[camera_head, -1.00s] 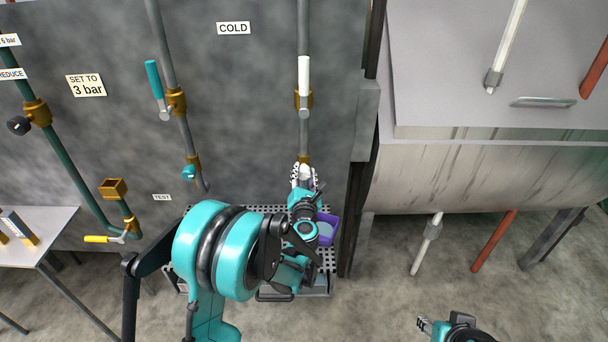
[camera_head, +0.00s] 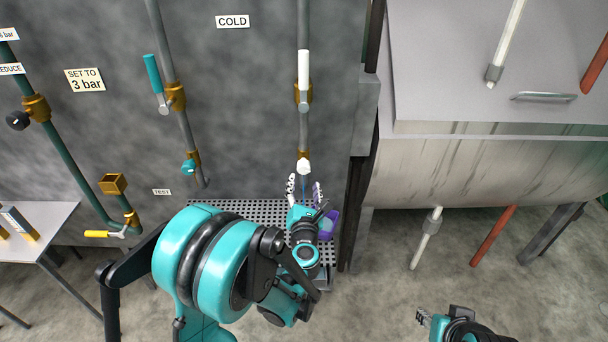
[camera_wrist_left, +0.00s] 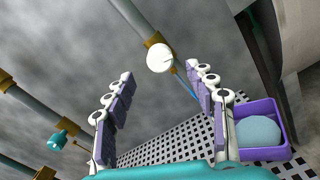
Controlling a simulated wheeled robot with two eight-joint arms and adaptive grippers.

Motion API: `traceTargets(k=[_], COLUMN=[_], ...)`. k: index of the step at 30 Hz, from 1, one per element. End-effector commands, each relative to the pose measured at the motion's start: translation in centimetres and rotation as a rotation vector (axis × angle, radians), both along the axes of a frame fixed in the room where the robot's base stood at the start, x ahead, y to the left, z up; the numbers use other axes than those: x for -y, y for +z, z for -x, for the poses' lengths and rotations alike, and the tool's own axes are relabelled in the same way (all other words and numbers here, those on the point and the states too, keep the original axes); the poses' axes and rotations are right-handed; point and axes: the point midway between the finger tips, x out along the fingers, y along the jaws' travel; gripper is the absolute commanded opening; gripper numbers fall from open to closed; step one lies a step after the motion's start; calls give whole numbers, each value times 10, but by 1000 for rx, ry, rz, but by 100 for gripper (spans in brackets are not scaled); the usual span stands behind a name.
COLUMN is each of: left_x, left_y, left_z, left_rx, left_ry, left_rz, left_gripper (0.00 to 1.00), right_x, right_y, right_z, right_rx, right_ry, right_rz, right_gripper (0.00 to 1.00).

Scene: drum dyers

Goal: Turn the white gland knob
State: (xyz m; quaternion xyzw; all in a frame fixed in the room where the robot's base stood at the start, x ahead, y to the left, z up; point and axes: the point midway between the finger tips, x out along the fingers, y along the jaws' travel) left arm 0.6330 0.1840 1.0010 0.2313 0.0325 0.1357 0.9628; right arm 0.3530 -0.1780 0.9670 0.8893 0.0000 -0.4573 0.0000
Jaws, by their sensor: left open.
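The white gland knob (camera_head: 303,167) sits at the lower end of the cold pipe, under a brass fitting. It also shows in the left wrist view (camera_wrist_left: 160,58), beyond and between the fingertips. My left gripper (camera_head: 304,187) is open and empty just below the knob, apart from it, with its fingers pointing up towards the wall. A thin blue line, which looks like a stream of water (camera_wrist_left: 184,86), runs down from near the knob between the fingers. My right gripper (camera_head: 424,318) is low at the right, far from the knob; its jaws are too small to judge.
A perforated bench (camera_head: 240,209) stands under the pipes. A purple container (camera_wrist_left: 262,109) with something round and blue-grey in it is beside my left gripper. A white-handled valve (camera_head: 303,95) is above the knob. A teal knob (camera_head: 188,167) is to the left. A large drum (camera_head: 460,170) fills the right.

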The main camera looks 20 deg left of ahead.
Motion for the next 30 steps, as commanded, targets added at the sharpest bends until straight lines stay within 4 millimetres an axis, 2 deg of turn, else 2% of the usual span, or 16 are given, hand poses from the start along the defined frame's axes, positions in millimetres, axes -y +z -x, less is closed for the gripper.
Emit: traceTargets(k=[3,7,23,26,29,30], left_x=[6,9,10,13,26,34], left_y=[0,0,0,9,34,47], left_z=[19,30,34,33,34,35], left_rx=[0,0,1,0,-2,-6], left_ry=[-1,-1,0,-22,-96,-140], left_rz=[0,0,-1,-49,-212,-314], left_gripper=[56,56,56,56,56,56], right_x=[0,0,0,0,0,0], right_y=[0,0,0,0,0,0], right_z=[0,0,0,0,0,0], right_rx=[0,0,0,0,0,0], right_ry=[0,0,0,0,0,0], right_rz=[0,0,0,0,0,0], right_gripper=[40,40,40,40,40,40])
